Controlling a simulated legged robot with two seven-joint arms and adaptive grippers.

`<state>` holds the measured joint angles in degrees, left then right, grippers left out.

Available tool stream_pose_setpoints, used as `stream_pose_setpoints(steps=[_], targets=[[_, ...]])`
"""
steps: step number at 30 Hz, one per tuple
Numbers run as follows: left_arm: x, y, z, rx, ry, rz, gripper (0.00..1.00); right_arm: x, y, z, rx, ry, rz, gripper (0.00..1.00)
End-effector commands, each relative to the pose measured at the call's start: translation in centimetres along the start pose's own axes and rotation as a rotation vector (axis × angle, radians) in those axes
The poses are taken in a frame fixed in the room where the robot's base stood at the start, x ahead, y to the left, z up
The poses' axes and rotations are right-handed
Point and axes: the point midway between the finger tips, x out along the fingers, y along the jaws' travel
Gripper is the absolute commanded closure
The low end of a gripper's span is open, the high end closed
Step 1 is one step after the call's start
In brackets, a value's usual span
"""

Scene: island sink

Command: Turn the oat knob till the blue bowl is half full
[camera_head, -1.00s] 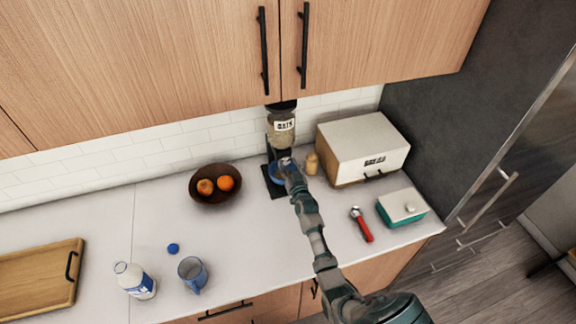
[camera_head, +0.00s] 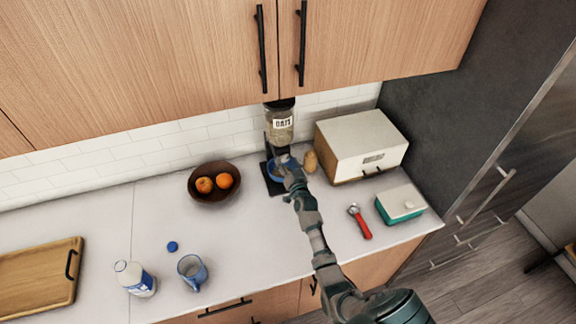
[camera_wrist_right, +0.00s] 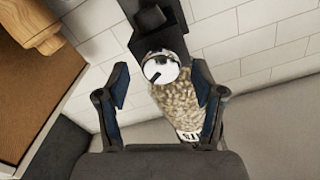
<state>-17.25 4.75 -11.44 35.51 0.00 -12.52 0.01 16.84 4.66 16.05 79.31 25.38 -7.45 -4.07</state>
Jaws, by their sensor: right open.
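The oat dispenser (camera_head: 279,125), a clear container with an "OATS" label, stands against the tiled wall on a black stand. The blue bowl (camera_head: 273,169) sits at its base, mostly hidden by my right gripper (camera_head: 287,163), so its fill cannot be seen. In the right wrist view the dispenser appears upside down. Its round white knob (camera_wrist_right: 160,69) with a dark mark lies between the spread fingers of my right gripper (camera_wrist_right: 159,72). The gripper is open, with a gap on each side of the knob. My left gripper is not in view.
A bread box (camera_head: 362,146) and a small wooden item (camera_head: 310,161) stand right of the dispenser. A fruit bowl (camera_head: 214,196) is to its left. A red-handled tool (camera_head: 361,224), teal box (camera_head: 388,215), blue pitcher (camera_head: 192,271) and bottle (camera_head: 134,279) are nearer. The counter's middle is clear.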

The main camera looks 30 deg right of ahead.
Motion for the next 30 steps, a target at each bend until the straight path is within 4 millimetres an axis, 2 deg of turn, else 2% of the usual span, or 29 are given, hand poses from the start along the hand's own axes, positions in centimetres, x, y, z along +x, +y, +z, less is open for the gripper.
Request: stream_pose_setpoints(steps=[5,12,18,23,30], targets=[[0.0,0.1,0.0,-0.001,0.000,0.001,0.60,-2.0,0.0,0.2,0.001,-0.001,0.000,0.32],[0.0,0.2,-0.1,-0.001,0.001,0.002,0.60,-7.4,0.1,0.2,0.000,-0.002,0.001,0.32],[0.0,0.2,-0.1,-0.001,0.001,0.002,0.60,-10.7,0.1,0.3,0.001,-0.002,0.001,0.32],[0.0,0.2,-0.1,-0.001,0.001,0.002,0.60,-11.7,0.1,0.2,0.001,-0.002,0.001,0.32],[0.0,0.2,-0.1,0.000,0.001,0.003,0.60,-11.8,0.1,0.2,0.001,-0.002,0.001,0.32]])
